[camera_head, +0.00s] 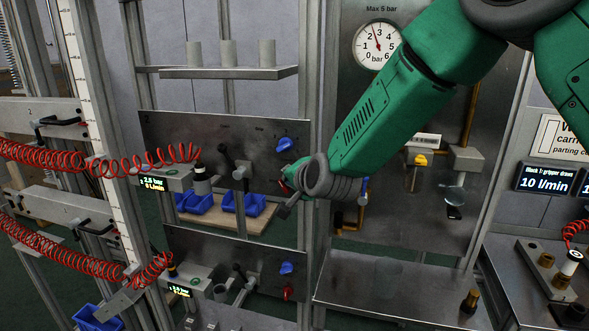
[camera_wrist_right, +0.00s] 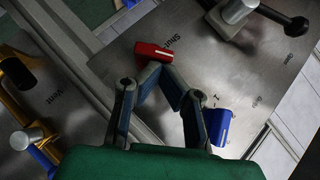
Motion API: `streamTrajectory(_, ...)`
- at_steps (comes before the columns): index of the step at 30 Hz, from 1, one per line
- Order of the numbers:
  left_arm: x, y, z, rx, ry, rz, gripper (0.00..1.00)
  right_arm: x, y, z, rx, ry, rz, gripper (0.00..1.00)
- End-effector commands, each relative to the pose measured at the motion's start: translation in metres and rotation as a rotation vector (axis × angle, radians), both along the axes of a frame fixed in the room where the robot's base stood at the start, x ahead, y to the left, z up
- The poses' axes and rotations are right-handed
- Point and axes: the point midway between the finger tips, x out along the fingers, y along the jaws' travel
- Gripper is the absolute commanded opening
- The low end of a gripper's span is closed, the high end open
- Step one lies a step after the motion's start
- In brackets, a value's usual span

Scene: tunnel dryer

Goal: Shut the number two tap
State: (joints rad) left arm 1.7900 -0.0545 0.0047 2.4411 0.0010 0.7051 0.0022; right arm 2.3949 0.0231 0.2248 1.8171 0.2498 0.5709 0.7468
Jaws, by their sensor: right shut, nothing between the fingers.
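My right gripper (camera_head: 288,204) reaches in front of the right end of the upper steel panel (camera_head: 180,140), which carries a small 2. In the right wrist view its fingers (camera_wrist_right: 158,72) are closed together and empty. Their tips are close to a red tap handle (camera_wrist_right: 153,52), beside the word Shut; I cannot tell whether they touch. In the head view this red handle (camera_head: 288,175) is partly hidden by my gripper. A blue handle (camera_head: 285,144) is just above it; a blue handle also shows in the wrist view (camera_wrist_right: 206,126). My left gripper is not in view.
A lower panel (camera_head: 215,250) has its own blue knob (camera_head: 286,267) and red handle (camera_head: 288,292). Red coiled hoses (camera_head: 60,160) hang at the left. A pressure gauge (camera_head: 377,45) is mounted on the back panel at right.

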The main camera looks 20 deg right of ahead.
Motion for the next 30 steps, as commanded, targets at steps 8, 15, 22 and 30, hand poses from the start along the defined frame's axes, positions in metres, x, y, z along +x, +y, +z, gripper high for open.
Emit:
streamTrajectory(8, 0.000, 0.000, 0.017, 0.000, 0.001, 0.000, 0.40, 0.004, 0.007, 0.002, -0.026, 0.021, 0.001, 0.00)
streamTrajectory(15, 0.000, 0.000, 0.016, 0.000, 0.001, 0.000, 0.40, 0.008, 0.012, 0.002, -0.026, 0.020, 0.001, 0.00)
streamTrajectory(22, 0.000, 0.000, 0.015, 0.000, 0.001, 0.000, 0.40, 0.011, 0.017, 0.002, -0.025, 0.019, 0.001, 0.00)
streamTrajectory(30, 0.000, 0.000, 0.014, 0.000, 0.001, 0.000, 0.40, 0.014, 0.022, 0.002, -0.025, 0.019, 0.000, 0.00)
